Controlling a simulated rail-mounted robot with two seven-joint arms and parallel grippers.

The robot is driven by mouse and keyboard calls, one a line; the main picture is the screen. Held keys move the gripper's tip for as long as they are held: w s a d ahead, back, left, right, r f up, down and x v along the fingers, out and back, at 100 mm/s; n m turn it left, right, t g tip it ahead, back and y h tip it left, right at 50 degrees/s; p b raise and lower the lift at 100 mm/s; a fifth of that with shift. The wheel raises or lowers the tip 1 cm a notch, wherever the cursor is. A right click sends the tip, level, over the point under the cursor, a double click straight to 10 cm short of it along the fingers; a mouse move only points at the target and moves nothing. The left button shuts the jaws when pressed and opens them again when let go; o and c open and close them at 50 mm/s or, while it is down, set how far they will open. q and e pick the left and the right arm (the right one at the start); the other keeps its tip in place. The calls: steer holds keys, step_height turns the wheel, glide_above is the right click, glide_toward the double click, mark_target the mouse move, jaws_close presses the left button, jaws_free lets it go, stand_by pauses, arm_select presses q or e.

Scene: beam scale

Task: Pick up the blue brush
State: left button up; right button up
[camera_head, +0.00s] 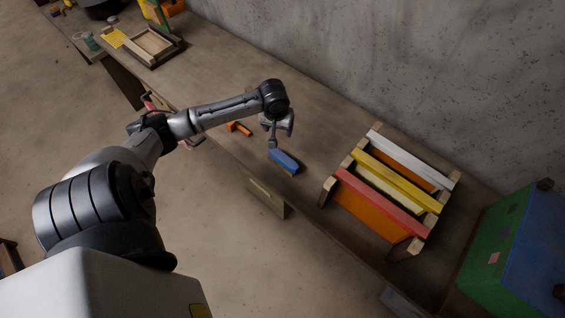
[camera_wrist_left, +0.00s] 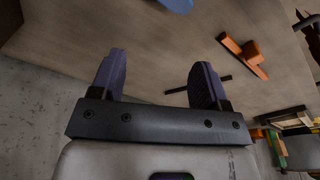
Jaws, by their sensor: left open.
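The blue brush (camera_head: 285,160) lies on the workbench near its front edge. In the left wrist view, a blue piece that looks like the brush (camera_wrist_left: 177,4) is cut off by the top edge. My left gripper (camera_head: 272,143) is just behind and slightly left of the brush in the head view, and I cannot tell its exact height above the bench. In the left wrist view its two fingers (camera_wrist_left: 158,70) stand apart with nothing between them. My right gripper is not in view.
An orange tool (camera_head: 239,128) lies left of the brush; it also shows in the left wrist view (camera_wrist_left: 243,54). A wooden rack with white, yellow and red bars (camera_head: 400,180) stands to the right. A green and blue box (camera_head: 515,245) is beyond it. The wall runs along the back.

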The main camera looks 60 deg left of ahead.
mark_target(283, 157)
arm_select(q)
steer(key=d+f+n, duration=0.1)
steer(key=f+n, duration=0.2)
steer(key=n, duration=0.1)
steer(key=d+f+n+h, duration=0.1)
steer(key=f+n, duration=0.2)
steer(key=n, duration=0.1)
steer(key=d+f+n+h, duration=0.1)
steer(key=f+n, duration=0.2)
steer(key=n, duration=0.2)
steer(key=shift+s+f+g, duration=0.35)
steer(key=shift+f+g, duration=0.05)
steer(key=shift+w+d+f+b, duration=0.1)
steer(key=shift+d+f+b, duration=0.05)
steer(key=shift+f, duration=0.7)
steer(key=shift+w+d+f+b, duration=0.1)
steer(key=shift+d+f, duration=0.1)
steer(key=shift+f, duration=0.6)
steer(key=shift+w+d+f+b, duration=0.1)
steer(key=shift+d+f+b, duration=0.05)
steer(key=shift+f, duration=0.7)
steer(key=c, duration=1.1)
steer(key=shift+r, duration=0.1)
step_height(283, 157, up, 10)
steer(key=shift+f+p, duration=0.1)
steer(key=shift+p, duration=0.3)
